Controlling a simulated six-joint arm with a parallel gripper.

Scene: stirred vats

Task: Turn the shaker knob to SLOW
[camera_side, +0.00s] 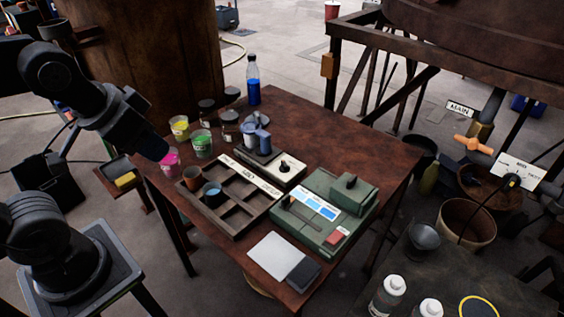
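A small shaker (262,157) stands on the brown table, with a cream front panel and a dark knob (285,167) on it. Grey-blue cups sit on its back part. The knob's pointer and the panel's markings are too small to read. My gripper (155,149) is at the left, above the table's left edge near the coloured cups, well apart from the knob. It is dark, and its fingers cannot be made out.
A wooden compartment tray (226,221) lies just left of the shaker. A green instrument box (325,212) stands to its right. Several paint cups (180,128), dark-lidded jars and a blue bottle (253,82) stand behind. The table's back right is clear.

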